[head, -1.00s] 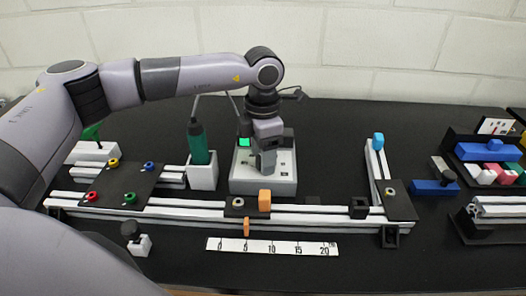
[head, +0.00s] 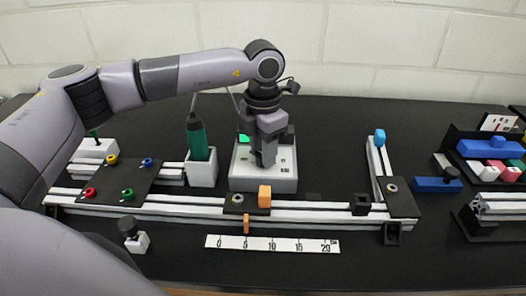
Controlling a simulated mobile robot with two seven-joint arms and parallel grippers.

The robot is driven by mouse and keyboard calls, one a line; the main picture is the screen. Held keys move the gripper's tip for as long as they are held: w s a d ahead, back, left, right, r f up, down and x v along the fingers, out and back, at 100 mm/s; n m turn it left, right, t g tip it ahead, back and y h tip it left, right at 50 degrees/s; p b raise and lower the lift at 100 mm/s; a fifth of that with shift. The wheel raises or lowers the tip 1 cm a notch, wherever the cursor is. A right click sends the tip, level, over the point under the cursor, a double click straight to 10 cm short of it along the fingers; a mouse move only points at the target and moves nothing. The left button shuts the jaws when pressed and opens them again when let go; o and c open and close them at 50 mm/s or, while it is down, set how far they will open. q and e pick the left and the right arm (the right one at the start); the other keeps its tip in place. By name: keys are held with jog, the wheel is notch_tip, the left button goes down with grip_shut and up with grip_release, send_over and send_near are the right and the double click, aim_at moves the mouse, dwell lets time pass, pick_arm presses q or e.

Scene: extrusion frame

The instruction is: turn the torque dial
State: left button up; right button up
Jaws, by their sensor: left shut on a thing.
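The torque unit is a light grey box (head: 247,184) behind the long rail, left of centre in the head view. It has a lit green patch (head: 244,139) at its back left and small dark marks on its top. My left gripper (head: 264,163) points down onto the top of this box and is shut on the torque dial. The dial itself is hidden by the fingers. My right gripper is not in the view.
A green screwdriver (head: 196,140) stands in a white holder (head: 202,172) close left of the box. An orange block (head: 265,195) sits on the rail (head: 310,211) in front. A white ruler (head: 272,243) lies nearer. Blue-capped rail stands right.

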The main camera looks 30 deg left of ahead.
pick_arm(q)
jog(key=shift+n+b, duration=0.5)
jog(key=shift+n, duration=1.4)
jog(key=shift+r, duration=0.1)
jog(key=o, duration=1)
jog(key=shift+o, duration=0.2)
jog(key=shift+r+b, duration=0.45)
jog(key=shift+r, duration=3.1)
